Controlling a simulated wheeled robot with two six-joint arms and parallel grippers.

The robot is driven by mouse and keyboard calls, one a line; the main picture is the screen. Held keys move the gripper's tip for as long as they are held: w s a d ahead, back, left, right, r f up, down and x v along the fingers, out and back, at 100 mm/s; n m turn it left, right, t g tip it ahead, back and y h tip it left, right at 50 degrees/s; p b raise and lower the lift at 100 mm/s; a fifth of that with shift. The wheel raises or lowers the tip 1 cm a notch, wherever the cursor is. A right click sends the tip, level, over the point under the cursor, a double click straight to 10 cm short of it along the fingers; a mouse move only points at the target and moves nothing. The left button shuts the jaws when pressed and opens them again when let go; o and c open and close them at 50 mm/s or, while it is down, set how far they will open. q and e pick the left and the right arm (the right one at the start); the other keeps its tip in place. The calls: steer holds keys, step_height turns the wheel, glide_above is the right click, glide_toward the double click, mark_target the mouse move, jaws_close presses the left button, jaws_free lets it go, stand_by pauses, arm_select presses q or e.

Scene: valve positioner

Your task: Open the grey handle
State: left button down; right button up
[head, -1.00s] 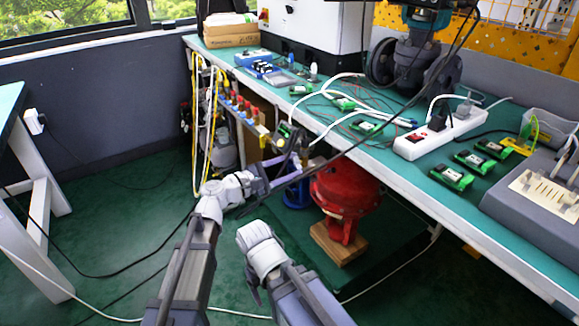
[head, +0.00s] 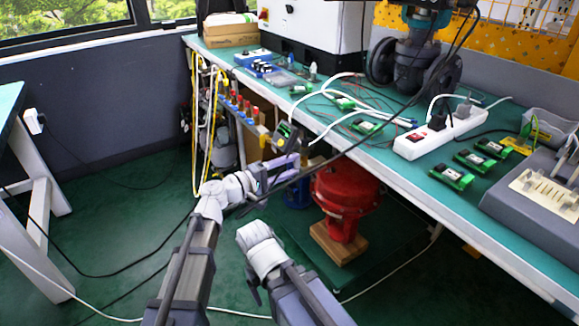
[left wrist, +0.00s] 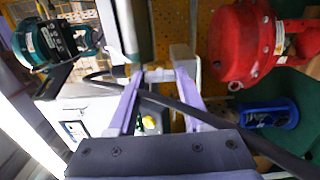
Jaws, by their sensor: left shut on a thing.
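My left gripper (head: 293,165) reaches in front of the bench's open front, just below a small dark boxed device (head: 288,136). In the left wrist view its two purple fingers (left wrist: 158,71) close in on a small greyish piece between their tips, which I take to be the grey handle (left wrist: 157,74). The handle is mostly hidden by the fingers and hard to make out in the head view. A dark cable crosses in front of the fingers.
A red round actuator (head: 345,188) stands on a wooden block (head: 338,243) right of the left gripper. A manifold with coloured knobs (head: 240,108) and yellow hoses is to its left. The green bench top (head: 400,165) above holds circuit boards and a power strip (head: 440,133).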

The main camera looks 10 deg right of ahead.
stand_by(0.5)
arm_select(q)
steer(key=shift+c, duration=1.6)
jaws_free()
steer(key=v, duration=0.7)
steer(key=shift+s+a, duration=0.2)
steer(key=shift+a, duration=0.15)
